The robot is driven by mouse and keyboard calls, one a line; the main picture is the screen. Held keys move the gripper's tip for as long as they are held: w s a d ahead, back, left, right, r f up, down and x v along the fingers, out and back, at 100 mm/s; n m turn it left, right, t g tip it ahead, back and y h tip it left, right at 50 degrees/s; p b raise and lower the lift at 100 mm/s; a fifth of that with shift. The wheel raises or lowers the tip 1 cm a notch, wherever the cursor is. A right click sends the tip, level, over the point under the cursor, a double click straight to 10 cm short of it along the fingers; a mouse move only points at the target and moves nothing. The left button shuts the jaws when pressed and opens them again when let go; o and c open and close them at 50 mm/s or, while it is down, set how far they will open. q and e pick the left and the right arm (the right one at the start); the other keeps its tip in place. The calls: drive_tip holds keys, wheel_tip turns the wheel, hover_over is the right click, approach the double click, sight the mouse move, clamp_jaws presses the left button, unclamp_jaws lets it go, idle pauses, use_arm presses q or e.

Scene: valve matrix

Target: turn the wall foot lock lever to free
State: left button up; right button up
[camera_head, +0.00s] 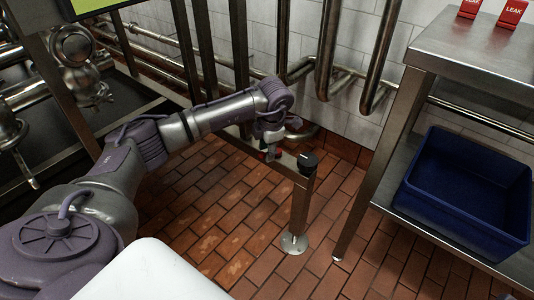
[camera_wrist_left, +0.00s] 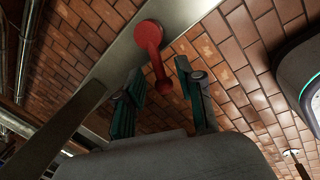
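The foot lock lever (camera_wrist_left: 149,34) is red, with a round hub on a flat metal bar and a rod ending in a small knob. In the left wrist view its rod points down into the gap between my left gripper's fingers. My left gripper (camera_wrist_left: 160,75) is open, with a teal-padded finger on each side of the rod; I see no clear contact. In the head view my left gripper (camera_head: 270,137) is over a low metal rail, and only a bit of red shows beneath it.
The rail ends at a metal post (camera_head: 299,210) with a black cap, bolted to the brick tile floor. Vertical pipes (camera_head: 327,50) stand close behind by the white wall. A steel table (camera_head: 478,52) with a blue bin (camera_head: 465,205) on its lower shelf stands at the right.

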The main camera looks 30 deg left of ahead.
use_arm(q)
drive_tip(key=shift+f, duration=0.3)
clamp_jaws()
drive_tip(key=shift+d+n+p, duration=0.15)
drive_tip(key=shift+n+p, duration=0.35)
drive_tip(key=shift+p, duration=0.2)
unclamp_jaws()
